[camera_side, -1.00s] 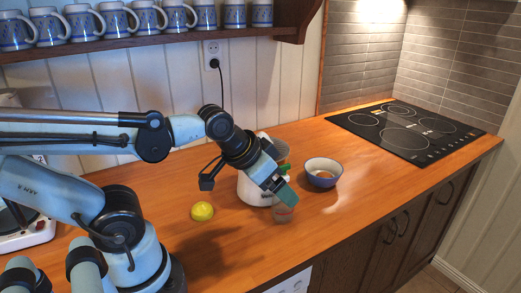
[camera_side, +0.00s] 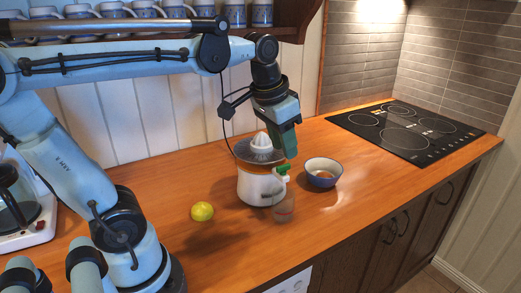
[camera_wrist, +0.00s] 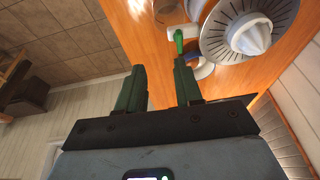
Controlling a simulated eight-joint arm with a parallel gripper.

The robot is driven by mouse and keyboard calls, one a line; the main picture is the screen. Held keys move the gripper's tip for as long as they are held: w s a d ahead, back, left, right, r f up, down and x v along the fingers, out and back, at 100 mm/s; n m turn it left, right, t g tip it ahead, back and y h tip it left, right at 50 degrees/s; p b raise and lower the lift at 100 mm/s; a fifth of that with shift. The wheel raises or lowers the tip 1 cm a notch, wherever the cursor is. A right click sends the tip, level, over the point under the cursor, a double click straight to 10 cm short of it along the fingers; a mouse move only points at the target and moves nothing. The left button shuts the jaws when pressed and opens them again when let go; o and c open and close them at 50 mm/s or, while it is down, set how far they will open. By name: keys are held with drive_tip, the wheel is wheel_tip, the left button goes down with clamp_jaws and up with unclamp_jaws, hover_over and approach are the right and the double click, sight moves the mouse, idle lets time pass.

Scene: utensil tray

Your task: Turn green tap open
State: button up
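The green tap (camera_side: 284,170) sits on the right side of a white juicer (camera_side: 251,188) with a grey strainer and white cone on top. My gripper (camera_side: 285,157) points down just above the tap in the side view. In the wrist view the gripper (camera_wrist: 160,68) has its two green fingers apart with nothing between them. The tap (camera_wrist: 179,38) shows there just past the tip of the right finger, with a gap between. The juicer's strainer and cone (camera_wrist: 249,36) lie to its right. Contact between finger and tap cannot be seen.
A clear glass (camera_side: 284,208) stands below the tap. A blue and white bowl (camera_side: 323,173) is to the right, and a yellow lemon (camera_side: 202,211) to the left. Mugs line a shelf (camera_side: 150,30) above. The counter (camera_side: 370,175) is clear toward the black hob (camera_side: 408,132).

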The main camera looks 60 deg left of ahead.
sight(284, 165)
drive_tip(key=w+a+r+g, duration=0.3)
drive_tip(key=r, duration=0.2)
wheel_tip(284, 165, down, 12)
drive_tip(key=shift+s+a+r, duration=0.1)
drive_tip(key=shift+a, duration=0.05)
idle(0.5)
clamp_jaws()
